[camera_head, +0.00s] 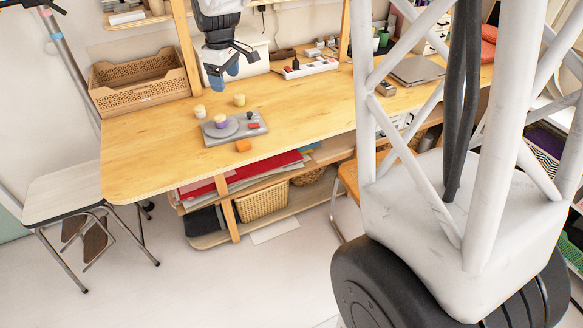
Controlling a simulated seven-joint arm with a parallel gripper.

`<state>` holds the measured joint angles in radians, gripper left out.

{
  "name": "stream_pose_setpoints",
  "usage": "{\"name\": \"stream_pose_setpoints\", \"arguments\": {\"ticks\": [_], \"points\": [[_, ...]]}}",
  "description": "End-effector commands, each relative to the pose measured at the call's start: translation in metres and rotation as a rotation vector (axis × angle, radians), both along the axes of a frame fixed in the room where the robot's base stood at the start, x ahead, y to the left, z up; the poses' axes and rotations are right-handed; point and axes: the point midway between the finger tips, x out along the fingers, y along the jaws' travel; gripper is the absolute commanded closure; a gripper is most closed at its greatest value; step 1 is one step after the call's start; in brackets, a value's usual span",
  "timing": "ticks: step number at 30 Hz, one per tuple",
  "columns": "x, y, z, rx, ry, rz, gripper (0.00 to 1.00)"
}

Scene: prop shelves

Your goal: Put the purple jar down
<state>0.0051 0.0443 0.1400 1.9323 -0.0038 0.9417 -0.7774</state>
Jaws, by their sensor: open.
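The purple jar (221,121), with a pale yellow top, stands upright on a grey device with a round disc (242,131) near the front of the wooden table. My gripper (224,77) is above and behind the jar, pointing down with its blue fingertips apart. It is open and empty, and clear of the jar.
A pale jar (200,111) and a yellow jar (239,99) stand close to the device. An orange block (243,146) lies in front of it. A wooden crate (140,81) is at the back left. The table's left front (150,170) is bare.

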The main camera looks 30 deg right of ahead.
Motion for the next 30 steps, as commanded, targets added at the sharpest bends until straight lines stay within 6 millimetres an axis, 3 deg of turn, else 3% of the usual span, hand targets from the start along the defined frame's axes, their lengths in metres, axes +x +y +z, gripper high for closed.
{"name": "stream_pose_setpoints", "arguments": {"ticks": [6, 15, 30], "points": [[-0.058, 0.0, 0.023, 0.009, -0.023, -0.108, 0.26], [-0.137, 0.0, 0.042, 0.026, -0.051, -0.259, 0.26], [-0.268, 0.0, 0.046, 0.063, -0.099, -0.507, 0.26]]}}
